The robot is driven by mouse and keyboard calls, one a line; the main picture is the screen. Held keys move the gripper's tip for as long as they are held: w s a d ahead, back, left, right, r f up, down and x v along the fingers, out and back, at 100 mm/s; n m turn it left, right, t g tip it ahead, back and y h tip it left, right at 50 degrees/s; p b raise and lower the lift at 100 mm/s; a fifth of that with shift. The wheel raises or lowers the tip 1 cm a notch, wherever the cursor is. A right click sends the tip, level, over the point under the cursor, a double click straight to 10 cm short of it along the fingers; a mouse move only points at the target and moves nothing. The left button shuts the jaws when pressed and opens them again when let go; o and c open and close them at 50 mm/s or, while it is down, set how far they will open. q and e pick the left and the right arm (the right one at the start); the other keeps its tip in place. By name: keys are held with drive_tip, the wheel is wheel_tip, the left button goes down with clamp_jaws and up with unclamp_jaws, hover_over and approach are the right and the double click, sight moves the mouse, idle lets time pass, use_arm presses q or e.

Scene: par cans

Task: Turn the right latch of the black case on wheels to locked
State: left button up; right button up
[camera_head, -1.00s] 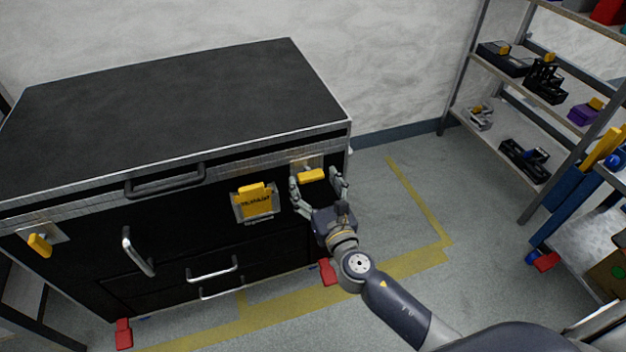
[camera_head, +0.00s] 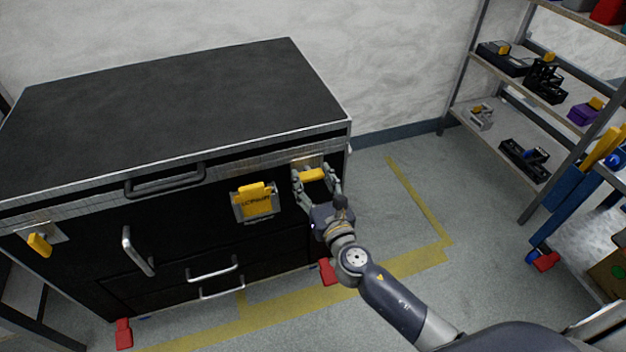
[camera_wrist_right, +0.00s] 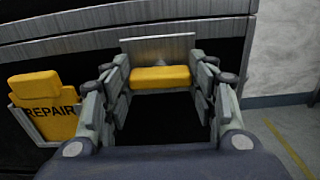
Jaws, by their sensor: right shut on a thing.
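The black case (camera_head: 180,108) stands at the left with its front towards me. Its right latch has a yellow handle (camera_head: 313,175) on a metal plate near the top right corner of the front. My right gripper (camera_head: 316,181) is shut on this handle, with a finger at each end. The left latch (camera_head: 40,244) is a yellow handle at the far left, sitting tilted. My left gripper is not in view.
A yellow repair tag (camera_head: 256,203) in a metal holder is left of the right latch. Metal handles (camera_head: 212,270) stick out of the front. Red wheel pedals (camera_head: 327,271) show at the floor. Shelves (camera_head: 530,110) stand at the right; the floor between is clear.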

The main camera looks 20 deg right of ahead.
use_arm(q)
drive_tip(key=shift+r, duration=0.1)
use_arm(e)
drive_tip(key=m+b, duration=0.1)
drive_tip(key=m, duration=0.3)
drive_tip(key=m+b, duration=0.1)
drive_tip(key=m, duration=0.4)
drive_tip(key=shift+d+m, duration=0.1)
drive_tip(key=shift+m, duration=0.2)
drive_tip(key=m, duration=0.2)
drive_tip(key=shift+m, duration=3)
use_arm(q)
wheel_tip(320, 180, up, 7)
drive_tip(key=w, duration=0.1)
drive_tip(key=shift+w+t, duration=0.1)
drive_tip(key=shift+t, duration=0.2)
